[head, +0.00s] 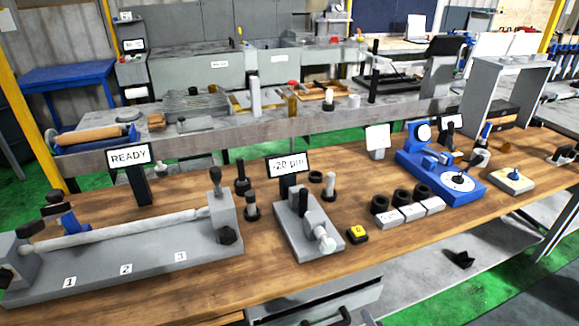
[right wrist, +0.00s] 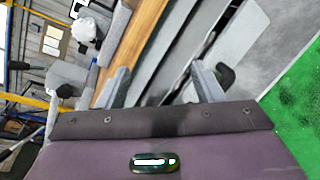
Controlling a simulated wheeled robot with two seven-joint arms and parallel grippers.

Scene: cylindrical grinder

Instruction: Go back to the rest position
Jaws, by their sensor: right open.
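My right gripper (right wrist: 162,86) shows in the right wrist view, with its two grey fingers spread wide apart and nothing between them. The wooden bench top (right wrist: 150,20) runs behind the fingers, and grey surfaces lie beside it. I cannot make out either gripper clearly in the head view. My left gripper is not in view. The wooden bench top (head: 200,285) fills the front of the head view, with no arm seen over it.
A long grey fixture with a shaft (head: 120,230) stands left on the bench. A grey gauge stand (head: 305,230), a yellow button box (head: 357,234), black rings on blocks and a blue bench gauge (head: 440,175) stand rightward. A dark handle (right wrist: 226,74) is near the right finger. Green floor (right wrist: 295,115) is clear.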

